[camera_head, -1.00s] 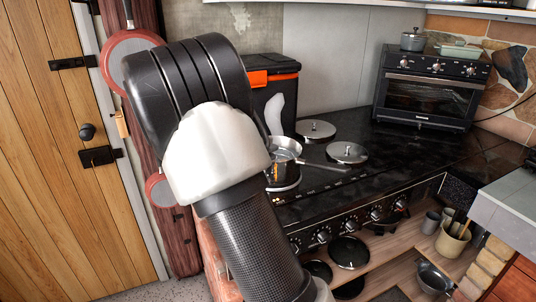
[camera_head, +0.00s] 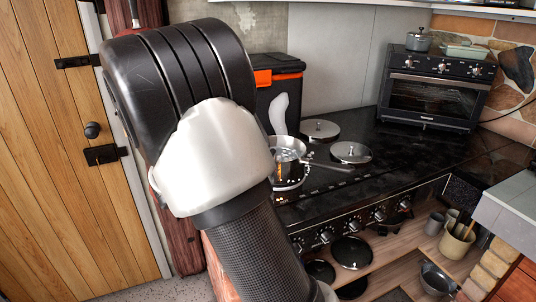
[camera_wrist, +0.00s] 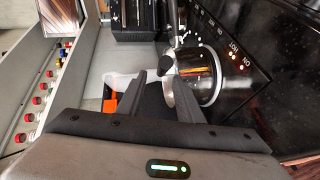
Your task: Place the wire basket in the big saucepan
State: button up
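A shiny steel saucepan (camera_head: 289,148) stands at the near left of the black stove, its long handle pointing right. It is partly hidden by my arm. It also shows in the wrist view (camera_wrist: 206,78), just right of my gripper's fingers. My gripper (camera_wrist: 153,72) appears open, two dark fingers set apart beside the pan. A dark rounded piece shows by the right fingertip; I cannot tell what it is part of. My fingers are hidden behind my arm in the head view. I cannot make out a wire basket in any view.
Two round lids (camera_head: 351,152) lie on the stove behind the saucepan. A toaster oven (camera_head: 432,88) stands at the back right, with a small pot (camera_head: 418,40) on top. A black bin with an orange latch (camera_head: 263,77) is behind my arm. Pans and a utensil pot (camera_head: 455,241) sit on the lower shelf.

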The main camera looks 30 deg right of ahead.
jog(key=v, duration=0.5)
jog(key=s+d+m+g+y, duration=0.2)
jog(key=s+m+g+y, duration=0.3)
jog(key=s, duration=1.1)
jog(key=s+a+r+n+t+y, duration=0.1)
jog(key=s+a+r+t+y, duration=0.2)
jog(key=s+a+y, duration=0.5)
jog(key=a+t+y, duration=0.1)
jog(key=a, duration=0.2)
jog(key=shift+s+a+n+t, duration=0.4)
